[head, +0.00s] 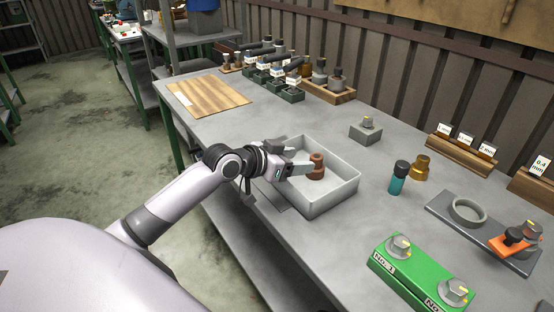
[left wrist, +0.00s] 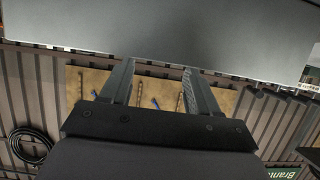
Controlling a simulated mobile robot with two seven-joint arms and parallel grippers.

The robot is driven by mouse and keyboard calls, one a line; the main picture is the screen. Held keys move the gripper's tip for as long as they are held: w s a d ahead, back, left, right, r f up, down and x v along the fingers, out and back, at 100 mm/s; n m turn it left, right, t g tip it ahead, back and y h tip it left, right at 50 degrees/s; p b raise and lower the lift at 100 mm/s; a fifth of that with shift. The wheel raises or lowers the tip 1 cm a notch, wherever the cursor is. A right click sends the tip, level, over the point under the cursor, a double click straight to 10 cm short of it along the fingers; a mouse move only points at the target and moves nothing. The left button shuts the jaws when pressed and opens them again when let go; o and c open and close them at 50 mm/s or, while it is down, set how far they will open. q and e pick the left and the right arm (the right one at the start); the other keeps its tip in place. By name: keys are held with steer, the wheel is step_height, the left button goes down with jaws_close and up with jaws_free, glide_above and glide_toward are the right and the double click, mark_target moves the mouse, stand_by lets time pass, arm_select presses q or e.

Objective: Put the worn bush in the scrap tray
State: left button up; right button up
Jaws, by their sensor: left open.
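The worn bush, a reddish-brown spool-shaped piece (head: 317,166), shows upright within the outline of the pale grey scrap tray (head: 335,199). I cannot tell whether it rests on the tray floor. My left gripper (head: 303,164) reaches over the tray's left side, its fingertips close beside the bush. In the left wrist view the two fingers (left wrist: 160,85) are spread apart with nothing seen between them, and the bush does not show there. My right gripper is not in view.
A green block with knobs (head: 420,275), a teal bottle (head: 397,180) and a brass piece (head: 420,167) stand right of the tray. A grey plate with a ring (head: 467,211) lies beyond. A wooden board (head: 212,96) lies at the back left. Clear bench surrounds the tray's far side.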

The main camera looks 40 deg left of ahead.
arm_select(q)
steer(key=v, duration=0.6)
stand_by(0.6)
